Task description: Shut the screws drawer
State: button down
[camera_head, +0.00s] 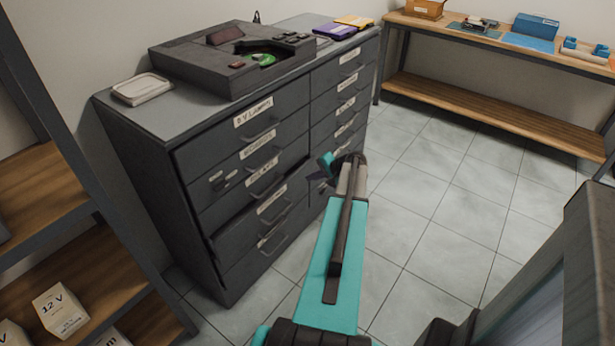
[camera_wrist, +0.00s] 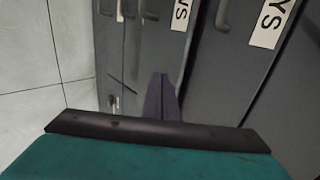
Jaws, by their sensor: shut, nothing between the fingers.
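The dark grey drawer cabinet (camera_head: 150,165) stands in the middle left of the head view, with two columns of labelled drawers. In the left column, a lower drawer (camera_head: 245,227) stands slightly out, with a dark gap above its front. Its label is too small to read, so I cannot tell if it is the screws drawer. My gripper (camera_head: 325,169) is shut and empty, beside the cabinet front. In the wrist view, my gripper's dark fingers (camera_wrist: 162,97) appear before the drawer fronts. One partly cut label (camera_wrist: 180,15) seems to end in "WS", another (camera_wrist: 268,24) in "YS".
A dark device (camera_head: 235,60) and a pale tray (camera_head: 142,88) sit on the cabinet top. A wooden shelf unit (camera_head: 45,190) stands close at left. A workbench (camera_head: 480,40) runs along the back right. The tiled floor (camera_head: 440,190) between is clear.

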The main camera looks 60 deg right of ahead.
jog(key=v, duration=1)
jog(key=shift+d, duration=0.15)
